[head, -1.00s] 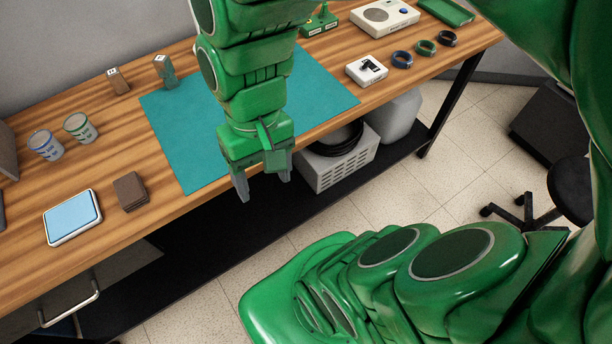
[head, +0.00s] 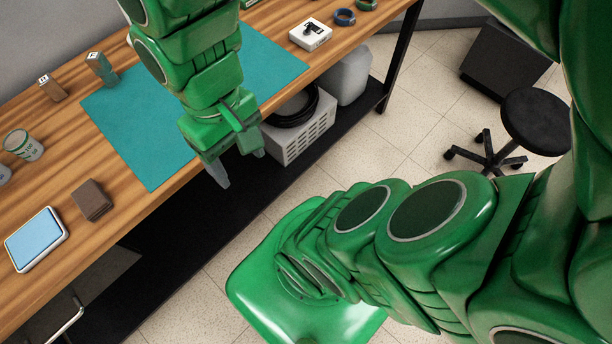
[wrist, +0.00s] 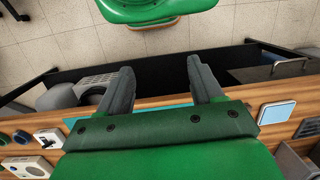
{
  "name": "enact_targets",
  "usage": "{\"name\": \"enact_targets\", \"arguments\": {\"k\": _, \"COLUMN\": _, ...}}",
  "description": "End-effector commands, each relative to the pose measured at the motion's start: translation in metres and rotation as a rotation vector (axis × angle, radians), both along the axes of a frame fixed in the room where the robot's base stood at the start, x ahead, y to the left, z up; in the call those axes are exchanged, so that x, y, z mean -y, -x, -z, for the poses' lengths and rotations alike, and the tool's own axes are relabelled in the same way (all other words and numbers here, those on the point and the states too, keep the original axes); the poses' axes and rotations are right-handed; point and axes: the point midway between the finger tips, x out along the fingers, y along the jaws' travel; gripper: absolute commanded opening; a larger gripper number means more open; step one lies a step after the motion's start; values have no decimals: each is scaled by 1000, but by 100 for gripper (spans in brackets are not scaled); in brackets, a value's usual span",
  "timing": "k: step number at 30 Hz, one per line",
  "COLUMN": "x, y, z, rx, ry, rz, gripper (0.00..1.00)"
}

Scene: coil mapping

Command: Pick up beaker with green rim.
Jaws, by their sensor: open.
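The beaker with the green rim (head: 24,145) stands upright on the wooden bench at the left edge of the head view. Another beaker (head: 4,174) is cut off by the frame beside it. My gripper (head: 238,172) is open and empty, hanging off the front edge of the bench, well to the right of the beakers. In the wrist view my gripper (wrist: 160,85) has its two fingers apart with nothing between them. I cannot make out either beaker in the wrist view.
A teal mat (head: 140,125) covers the bench middle. A blue-topped device (head: 36,238) and a brown block stack (head: 91,200) lie near the front edge. Two small blocks (head: 52,88) (head: 101,68) stand at the back. A stool (head: 537,118) stands on open floor at right.

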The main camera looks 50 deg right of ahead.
Motion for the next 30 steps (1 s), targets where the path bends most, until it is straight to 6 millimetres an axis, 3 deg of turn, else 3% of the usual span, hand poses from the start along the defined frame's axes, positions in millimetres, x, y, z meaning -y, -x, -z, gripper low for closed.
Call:
{"name": "enact_targets", "arguments": {"k": 1, "x": 17, "y": -1, "z": 0, "rx": 1, "ry": 55, "rz": 42, "gripper": 66}}
{"name": "enact_targets", "arguments": {"k": 4, "x": 17, "y": -1, "z": 0, "rx": 1, "ry": 54, "rz": 41, "gripper": 66}}
{"name": "enact_targets", "arguments": {"k": 9, "x": 17, "y": -1, "z": 0, "rx": 1, "ry": 54, "rz": 41, "gripper": 92}}
{"name": "enact_targets", "arguments": {"k": 10, "x": 17, "y": -1, "z": 0, "rx": 1, "ry": 54, "rz": 41, "gripper": 93}}
{"name": "enact_targets", "arguments": {"k": 20, "x": 20, "y": -5, "z": 0, "rx": -2, "ry": 66, "rz": 63, "gripper": 93}}
{"name": "enact_targets", "arguments": {"k": 23, "x": 12, "y": -15, "z": -1, "rx": -8, "ry": 45, "rz": 84, "gripper": 93}}
{"name": "enact_targets", "arguments": {"k": 30, "x": -22, "y": -60, "z": -8, "rx": -27, "ry": -43, "rz": 183, "gripper": 93}}
